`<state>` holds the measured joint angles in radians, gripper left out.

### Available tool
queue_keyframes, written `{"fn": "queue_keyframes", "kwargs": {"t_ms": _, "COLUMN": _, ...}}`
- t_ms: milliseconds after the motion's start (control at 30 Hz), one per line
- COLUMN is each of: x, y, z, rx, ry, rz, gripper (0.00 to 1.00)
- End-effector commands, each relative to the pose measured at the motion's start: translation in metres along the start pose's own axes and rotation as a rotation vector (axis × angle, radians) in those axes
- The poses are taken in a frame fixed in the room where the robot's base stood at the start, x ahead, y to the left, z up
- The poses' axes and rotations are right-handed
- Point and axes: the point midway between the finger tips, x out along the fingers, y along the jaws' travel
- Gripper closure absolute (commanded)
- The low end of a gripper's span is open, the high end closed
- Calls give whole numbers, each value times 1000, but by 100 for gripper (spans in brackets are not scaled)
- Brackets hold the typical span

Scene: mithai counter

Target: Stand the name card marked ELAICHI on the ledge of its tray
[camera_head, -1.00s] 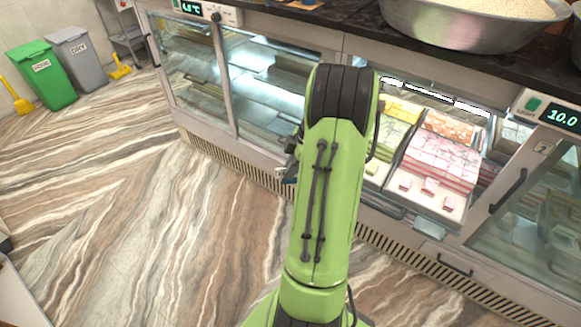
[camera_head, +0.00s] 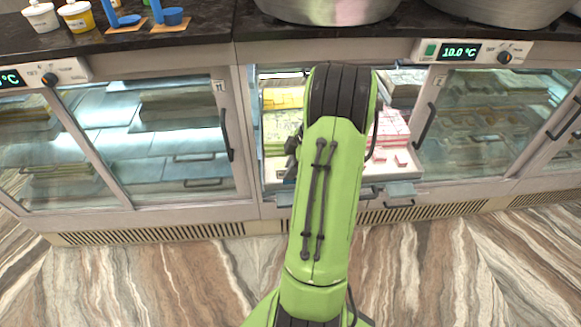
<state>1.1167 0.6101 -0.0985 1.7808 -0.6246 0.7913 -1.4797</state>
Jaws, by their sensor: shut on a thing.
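My green arm stands upright across the middle of the view and hides its own end, so my gripper does not show. No card marked ELAICHI can be made out. Behind the arm is an open bay of the glass counter with trays of sweets. Yellow sweets (camera_head: 283,98) and green sweets (camera_head: 281,137) show left of the arm. Pink-and-white sweets (camera_head: 391,128) show on its right, with a few loose pieces in front. The arm covers the middle of the bay, and no lettering on any tray ledge is readable.
Closed glass doors flank the bay, the left one (camera_head: 150,140) and the right one (camera_head: 480,130). The dark countertop (camera_head: 190,45) above holds large metal bowls (camera_head: 330,8), tubs (camera_head: 77,16) and blue scoops (camera_head: 172,16). Bare striped floor (camera_head: 150,285) lies in front.

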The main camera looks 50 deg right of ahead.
Motion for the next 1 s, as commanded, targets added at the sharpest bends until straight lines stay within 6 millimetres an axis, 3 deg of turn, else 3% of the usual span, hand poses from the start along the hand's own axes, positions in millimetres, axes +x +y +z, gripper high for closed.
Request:
{"fn": "queue_keyframes", "kwargs": {"t_ms": 600, "x": 68, "y": 0, "z": 28, "rx": 0, "ry": 0, "rz": 0, "gripper": 100}}
{"fn": "queue_keyframes", "kwargs": {"t_ms": 967, "x": 74, "y": 0, "z": 30, "rx": 0, "ry": 0, "rz": 0, "gripper": 100}}
{"fn": "queue_keyframes", "kwargs": {"t_ms": 1000, "x": 74, "y": 0, "z": 30, "rx": 0, "ry": 0, "rz": 0, "gripper": 88}}
